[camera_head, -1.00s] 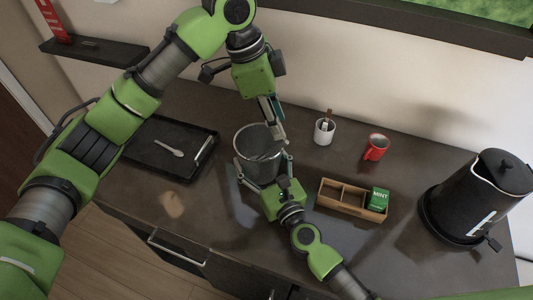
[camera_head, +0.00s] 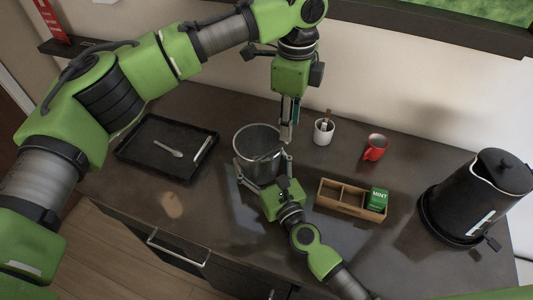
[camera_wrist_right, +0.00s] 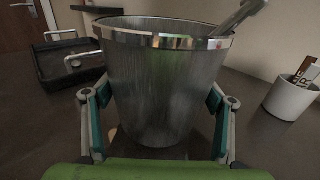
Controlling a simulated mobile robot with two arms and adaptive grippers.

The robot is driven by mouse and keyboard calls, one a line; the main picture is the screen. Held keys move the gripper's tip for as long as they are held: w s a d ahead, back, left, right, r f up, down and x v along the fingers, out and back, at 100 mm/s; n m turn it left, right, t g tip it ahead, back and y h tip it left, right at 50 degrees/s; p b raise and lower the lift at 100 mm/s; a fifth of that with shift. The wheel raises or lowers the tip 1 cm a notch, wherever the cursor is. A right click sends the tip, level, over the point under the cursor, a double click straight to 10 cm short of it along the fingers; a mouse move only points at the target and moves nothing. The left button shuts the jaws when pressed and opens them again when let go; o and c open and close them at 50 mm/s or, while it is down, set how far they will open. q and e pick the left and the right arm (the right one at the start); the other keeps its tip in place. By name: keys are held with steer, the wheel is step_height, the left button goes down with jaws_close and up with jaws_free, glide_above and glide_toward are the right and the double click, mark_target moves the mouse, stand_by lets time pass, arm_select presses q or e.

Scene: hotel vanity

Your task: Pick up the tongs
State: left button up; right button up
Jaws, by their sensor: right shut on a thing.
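A grey metal bucket (camera_head: 254,168) stands upright on the dark counter. My right gripper (camera_head: 265,172) has its fingers on both sides of the bucket, seen also in the right wrist view (camera_wrist_right: 155,115), and is shut on it. My left gripper (camera_head: 287,137) points down at the bucket's right rim, its fingers close together; whether they hold anything is unclear. In the right wrist view a slim grey metal piece (camera_wrist_right: 240,15) slants over the bucket's right rim; I cannot tell if it is a fingertip or the tongs. I cannot clearly make out the tongs; the bucket's inside is mostly hidden.
A black tray (camera_head: 140,160) with a spoon (camera_head: 168,149) lies left of the bucket. A white cup with sticks (camera_head: 324,135), a red mug (camera_head: 374,150), a wooden box (camera_head: 345,205) with a green mint packet (camera_head: 377,199), and a black kettle (camera_head: 465,205) stand to the right.

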arm_select(q)
steer(key=f, duration=0.2)
steer(key=a+f, duration=0.1)
steer(key=f, duration=0.1)
steer(key=shift+w+f, duration=0.1)
steer(key=shift+w, duration=0.05)
steer(key=shift+f, duration=0.65)
jaws_close()
